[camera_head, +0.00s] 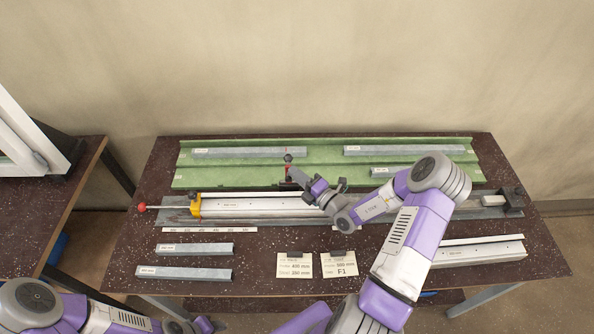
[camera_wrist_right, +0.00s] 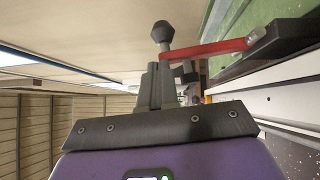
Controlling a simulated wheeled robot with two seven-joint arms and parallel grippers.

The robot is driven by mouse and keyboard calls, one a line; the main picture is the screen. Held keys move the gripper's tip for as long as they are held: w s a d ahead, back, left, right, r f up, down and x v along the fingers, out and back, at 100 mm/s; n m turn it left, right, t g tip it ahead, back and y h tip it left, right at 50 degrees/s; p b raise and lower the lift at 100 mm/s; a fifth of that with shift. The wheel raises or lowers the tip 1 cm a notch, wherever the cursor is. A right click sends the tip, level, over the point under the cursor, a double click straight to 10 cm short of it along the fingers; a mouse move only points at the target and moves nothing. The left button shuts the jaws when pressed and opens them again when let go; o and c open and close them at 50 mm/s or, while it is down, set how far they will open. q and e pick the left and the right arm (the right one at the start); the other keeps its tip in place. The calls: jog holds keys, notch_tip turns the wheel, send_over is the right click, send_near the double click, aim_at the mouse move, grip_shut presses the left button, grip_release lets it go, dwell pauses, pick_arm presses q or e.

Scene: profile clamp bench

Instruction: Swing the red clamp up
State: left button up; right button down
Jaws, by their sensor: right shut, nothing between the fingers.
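The red clamp (camera_head: 287,170) shows as a small red piece near the middle of the bench, partly hidden by my right gripper. In the right wrist view its red arm (camera_wrist_right: 215,49) runs from a dark block to a spindle with a black tip (camera_wrist_right: 162,32). My right gripper (camera_head: 297,175) is shut and empty, close to the clamp. In the wrist view its closed fingers (camera_wrist_right: 160,85) are right beside the arm's spindle end; I cannot tell whether they touch. My left arm shows at the bottom left, but its gripper is not in view.
A green tray (camera_head: 325,157) holds grey profiles at the back. A long rail fixture with a yellow clamp (camera_head: 195,206) and a red knob (camera_head: 142,208) crosses the middle. Grey profiles (camera_head: 194,248), two cards (camera_head: 294,265) and a white profile (camera_head: 480,251) lie in front.

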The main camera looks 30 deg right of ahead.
jog(key=w+p, duration=0.1)
jog(key=p, duration=0.1)
jog(key=d+m+g+p, duration=0.1)
jog(key=p, duration=0.2)
jog(key=w+r+m+g+p, duration=0.1)
jog(key=p, duration=0.1)
jog(key=shift+w+d+r+h, duration=0.1)
jog(key=shift+w+d+h, duration=0.2)
jog(key=shift+w, duration=0.05)
jog(key=shift+s+a+p, duration=0.2)
jog(key=shift+p, duration=0.25)
send_near(290, 160)
jog(key=s+a+r, duration=0.1)
jog(key=s, duration=0.5)
jog(key=shift+a+p, duration=0.2)
jog(key=shift+p, duration=0.15)
jog(key=shift+s+r, duration=0.1)
